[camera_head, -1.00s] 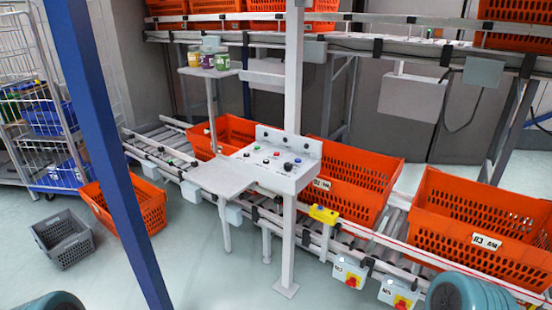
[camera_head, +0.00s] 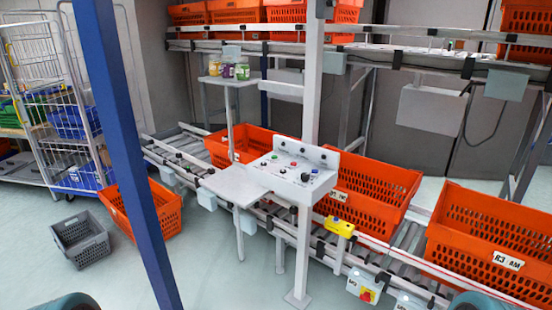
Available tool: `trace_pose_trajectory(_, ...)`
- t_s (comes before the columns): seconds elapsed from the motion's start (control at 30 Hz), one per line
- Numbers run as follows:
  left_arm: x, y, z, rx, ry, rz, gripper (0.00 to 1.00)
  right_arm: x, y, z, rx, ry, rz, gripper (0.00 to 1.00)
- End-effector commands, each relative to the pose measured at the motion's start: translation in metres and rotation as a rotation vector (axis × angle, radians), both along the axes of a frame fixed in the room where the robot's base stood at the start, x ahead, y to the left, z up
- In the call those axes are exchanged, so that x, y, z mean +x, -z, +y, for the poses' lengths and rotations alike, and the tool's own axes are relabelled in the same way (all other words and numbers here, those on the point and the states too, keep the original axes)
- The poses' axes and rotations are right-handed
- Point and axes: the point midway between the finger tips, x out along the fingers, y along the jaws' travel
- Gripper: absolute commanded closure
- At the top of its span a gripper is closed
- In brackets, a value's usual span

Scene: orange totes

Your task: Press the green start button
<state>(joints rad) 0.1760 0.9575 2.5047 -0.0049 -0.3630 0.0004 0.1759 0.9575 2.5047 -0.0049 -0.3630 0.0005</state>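A grey control panel (camera_head: 290,175) stands on a post beside the roller conveyor, near the middle of the view. Small knobs and buttons show on it. A green button (camera_head: 294,164) is on its sloped face, with a red one just right of it and a blue one further right. The labels are too small to read. Neither of my grippers is in view. Only rounded teal parts, likely mine, show at the bottom left and bottom right edges.
Orange totes (camera_head: 372,188) stand on the roller conveyor (camera_head: 350,245). A blue post (camera_head: 125,150) stands close on the left. A grey crate (camera_head: 80,238) and an orange tote (camera_head: 148,207) sit on the floor. A yellow box (camera_head: 340,226) is on the conveyor's near rail. Floor is clear in front.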

Motion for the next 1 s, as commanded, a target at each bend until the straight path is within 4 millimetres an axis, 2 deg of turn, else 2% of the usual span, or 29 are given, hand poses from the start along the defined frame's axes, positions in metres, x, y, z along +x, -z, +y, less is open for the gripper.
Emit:
trace_pose_trajectory(0.27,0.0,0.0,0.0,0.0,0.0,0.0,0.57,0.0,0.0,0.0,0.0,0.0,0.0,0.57)
trace_pose_trajectory(0.33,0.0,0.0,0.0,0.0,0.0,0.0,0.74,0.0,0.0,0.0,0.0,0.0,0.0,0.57)
trace_pose_trajectory(0.4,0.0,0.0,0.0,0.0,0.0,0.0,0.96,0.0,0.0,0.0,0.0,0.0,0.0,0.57)
trace_pose_trajectory(0.43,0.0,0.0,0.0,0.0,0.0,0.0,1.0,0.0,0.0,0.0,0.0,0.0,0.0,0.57)
trace_pose_trajectory(1.0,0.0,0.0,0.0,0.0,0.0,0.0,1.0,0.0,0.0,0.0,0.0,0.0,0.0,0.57)
